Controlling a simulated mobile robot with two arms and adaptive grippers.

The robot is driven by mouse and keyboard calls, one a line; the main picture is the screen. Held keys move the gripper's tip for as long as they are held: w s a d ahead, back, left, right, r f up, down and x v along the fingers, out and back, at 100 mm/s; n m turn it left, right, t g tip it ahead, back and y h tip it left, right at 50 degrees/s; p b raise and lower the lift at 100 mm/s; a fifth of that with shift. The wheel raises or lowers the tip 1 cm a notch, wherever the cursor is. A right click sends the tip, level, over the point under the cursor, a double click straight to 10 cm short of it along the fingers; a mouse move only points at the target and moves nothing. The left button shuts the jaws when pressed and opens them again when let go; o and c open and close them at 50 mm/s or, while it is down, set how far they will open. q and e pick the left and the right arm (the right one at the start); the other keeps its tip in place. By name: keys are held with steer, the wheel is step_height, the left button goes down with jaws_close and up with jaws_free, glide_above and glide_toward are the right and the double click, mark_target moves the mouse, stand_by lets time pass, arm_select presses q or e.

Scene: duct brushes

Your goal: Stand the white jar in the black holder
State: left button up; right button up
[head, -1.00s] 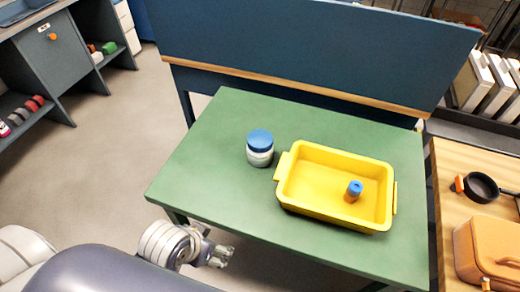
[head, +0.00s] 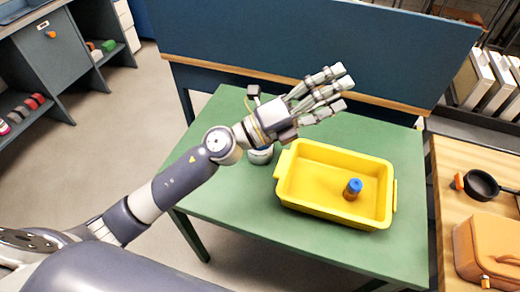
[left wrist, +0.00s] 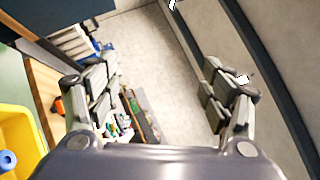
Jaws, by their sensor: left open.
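A white jar (head: 261,156) stands on the green table, left of the yellow tray. Its blue lid, seen in the earlier view, is now hidden behind my left arm and gripper. My left gripper (head: 330,90) is open and empty, raised over the back of the table, its fingers pointing right. In the left wrist view my left gripper (left wrist: 165,95) shows its fingers spread with only floor and distant things between them. My right gripper is not in view.
The yellow tray (head: 290,189) on the green table (head: 225,205) holds a small blue-topped bottle (head: 353,188). A blue panel (head: 350,45) stands behind the table. A black pan (head: 482,185) and an orange case (head: 490,250) sit on a wooden table at right.

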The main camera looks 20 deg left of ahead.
arm_select(q)
step_height(320, 180, down, 6)
steer(key=s+d+m+g, duration=0.1)
steer(key=d+m+g, duration=0.2)
steer(key=m+g, duration=0.45)
steer(key=m+g+y, duration=0.2)
steer(key=m+y, duration=0.3)
steer(key=y, duration=0.9)
glide_above(258, 158)
steer(key=w+a, duration=0.2)
step_height(258, 158, down, 13)
steer(key=shift+f, duration=0.1)
steer(key=shift+a+f, duration=0.1)
steer(key=shift+f, duration=0.2)
steer(key=p+x, duration=0.1)
steer(key=x, duration=0.3)
steer(key=shift+w+f, duration=0.1)
steer(key=shift+f, duration=0.2)
steer(key=shift+w+d+f+p, duration=0.15)
steer(key=shift+d+f+p, duration=0.2)
steer(key=shift+f, duration=0.2)
steer(key=p+x, duration=0.1)
steer(key=x, duration=0.3)
steer(key=shift+w+a+f, duration=0.1)
steer(key=shift+a, duration=0.05)
